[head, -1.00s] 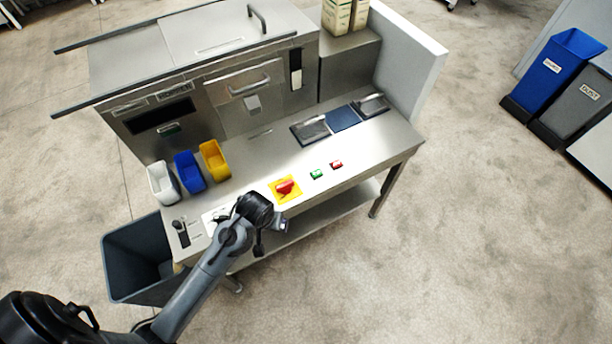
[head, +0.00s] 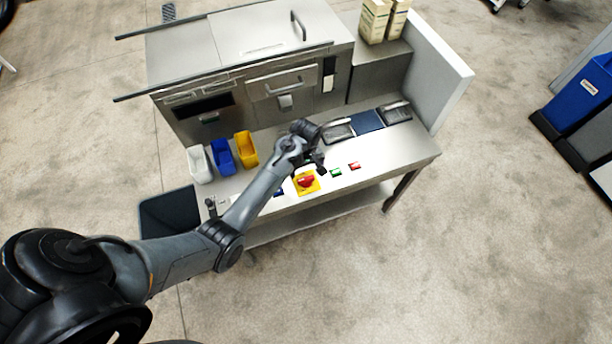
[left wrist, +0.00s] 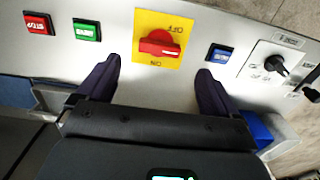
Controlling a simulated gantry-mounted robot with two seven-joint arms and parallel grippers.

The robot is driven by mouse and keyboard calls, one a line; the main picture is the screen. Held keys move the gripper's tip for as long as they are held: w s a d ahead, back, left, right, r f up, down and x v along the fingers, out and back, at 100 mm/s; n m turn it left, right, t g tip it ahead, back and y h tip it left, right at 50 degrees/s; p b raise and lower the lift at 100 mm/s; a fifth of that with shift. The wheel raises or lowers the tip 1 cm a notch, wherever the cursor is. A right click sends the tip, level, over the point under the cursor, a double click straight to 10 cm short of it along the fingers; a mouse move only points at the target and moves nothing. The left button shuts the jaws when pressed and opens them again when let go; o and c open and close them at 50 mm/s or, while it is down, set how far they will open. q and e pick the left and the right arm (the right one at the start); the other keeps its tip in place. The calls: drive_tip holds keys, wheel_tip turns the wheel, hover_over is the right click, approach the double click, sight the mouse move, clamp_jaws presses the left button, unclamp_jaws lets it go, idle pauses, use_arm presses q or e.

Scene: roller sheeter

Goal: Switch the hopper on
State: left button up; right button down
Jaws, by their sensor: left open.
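A red rotary switch (head: 306,181) sits on a yellow plate (head: 298,190) on the front of the steel table. In the left wrist view the red switch (left wrist: 160,44) lies crosswise on its yellow plate (left wrist: 146,20), between the words OFF and ON. My left gripper (head: 320,162) is over the tabletop just behind and right of the switch. In the left wrist view my left gripper (left wrist: 158,72) is open, its fingers apart and empty, with the switch ahead between them. I see no contact with the switch. My right gripper is not in view.
A green button (left wrist: 86,31), a red STOP button (left wrist: 39,23) and a blue button (left wrist: 218,54) flank the switch. A black knob (left wrist: 275,66) is further along. White, blue and yellow bins (head: 246,150) stand behind my arm. Boxes (head: 376,20) stand at the back.

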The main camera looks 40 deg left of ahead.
sight(306, 178)
use_arm(q)
wheel_tip(306, 178, down, 7)
drive_tip(key=shift+r+b, duration=0.15)
drive_tip(key=shift+b, duration=0.3)
drive_tip(key=c, duration=1)
drive_tip(key=shift+c, duration=0.2)
